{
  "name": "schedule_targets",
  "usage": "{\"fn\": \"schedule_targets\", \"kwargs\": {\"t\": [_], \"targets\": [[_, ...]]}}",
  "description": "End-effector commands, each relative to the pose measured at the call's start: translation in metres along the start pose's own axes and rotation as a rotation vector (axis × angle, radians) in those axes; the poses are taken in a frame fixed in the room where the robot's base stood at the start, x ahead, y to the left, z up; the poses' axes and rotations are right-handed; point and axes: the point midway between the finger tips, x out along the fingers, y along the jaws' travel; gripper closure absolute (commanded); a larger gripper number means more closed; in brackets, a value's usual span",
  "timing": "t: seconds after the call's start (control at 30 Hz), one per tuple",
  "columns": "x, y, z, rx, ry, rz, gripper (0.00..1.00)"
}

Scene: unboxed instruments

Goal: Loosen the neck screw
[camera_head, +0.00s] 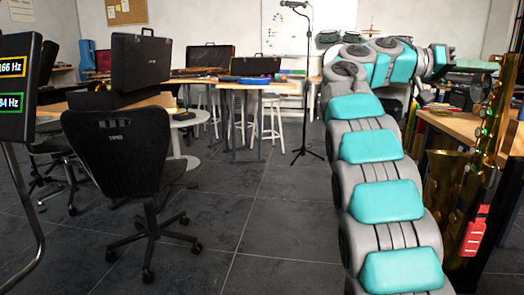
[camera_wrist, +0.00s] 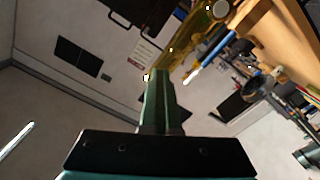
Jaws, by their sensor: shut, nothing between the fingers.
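A brass saxophone (camera_head: 487,130) stands upright at the right edge in the head view, beside a wooden table. Part of its brass body (camera_wrist: 215,25) shows at the upper middle in the wrist view, tilted in the picture. I cannot pick out the neck screw in either view. My gripper (camera_wrist: 161,78) is shut and empty, its fingers pressed together below the brass part in the picture. In the head view my arm reaches up and to the right, its end close to the saxophone's upper part. Whether the fingertips touch the brass is unclear.
A wooden table (camera_head: 455,122) stands behind the saxophone. A black office chair (camera_head: 120,150) and a screen (camera_head: 17,85) with Hz readings are at the left. The dark tiled floor (camera_head: 250,240) between is clear.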

Motion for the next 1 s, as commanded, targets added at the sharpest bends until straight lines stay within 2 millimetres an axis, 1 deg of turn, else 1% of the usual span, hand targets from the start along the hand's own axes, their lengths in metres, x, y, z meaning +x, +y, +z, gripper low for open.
{"fn": "schedule_targets", "kwargs": {"t": [0.4, 1.0], "targets": [[-0.0004, 0.0099, -0.0026, 0.002, 0.003, 0.001, 1.00], [-0.0006, 0.0106, -0.0026, 0.002, 0.005, 0.000, 1.00]]}}
